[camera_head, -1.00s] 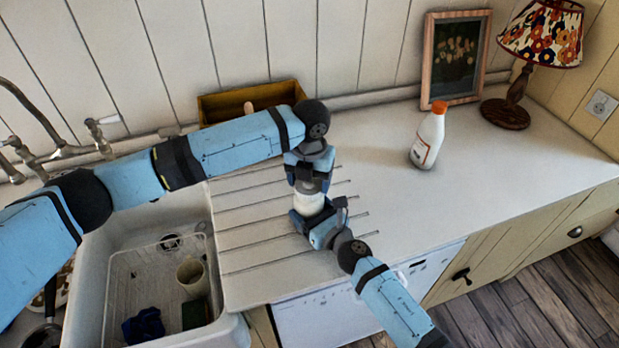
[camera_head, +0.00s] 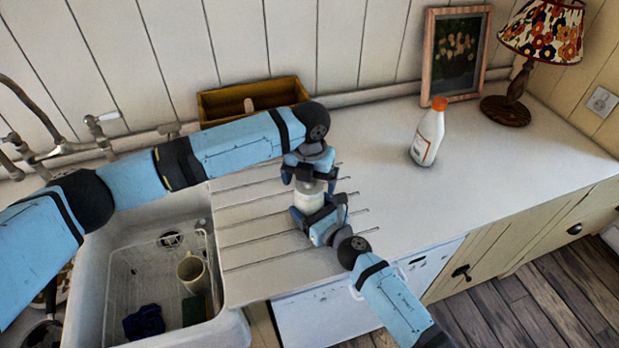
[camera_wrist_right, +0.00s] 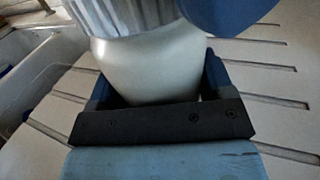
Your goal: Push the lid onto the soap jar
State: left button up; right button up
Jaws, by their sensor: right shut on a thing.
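The white soap jar (camera_head: 309,201) stands upright on the grooved drainboard. My right gripper (camera_head: 320,213) is shut around its body, and the jar (camera_wrist_right: 145,68) fills the middle of the right wrist view. The grey lid (camera_head: 312,186) is on top of the jar, and its ribbed side (camera_wrist_right: 125,16) shows at the top of the right wrist view. I cannot tell whether it is fully seated. My left gripper (camera_head: 310,178) points down over the lid, its fingers apart on either side of it. A blue part of it hides the lid's right side in the wrist view.
A white bottle with an orange cap (camera_head: 428,135) stands to the right, before a framed picture (camera_head: 456,55) and a lamp (camera_head: 540,40). A wooden box (camera_head: 225,104) is behind my left arm. The sink (camera_head: 120,230) is left.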

pick_arm(q)
notch_tip(320, 180, up, 12)
jog(key=shift+r, duration=0.1)
dwell(0.6)
pick_arm(e)
jog(key=o, duration=1.3)
pick_arm(q)
notch_tip(320, 180, down, 2)
jog(key=shift+b, duration=0.95)
pick_arm(e)
jog(key=v, duration=1.4)
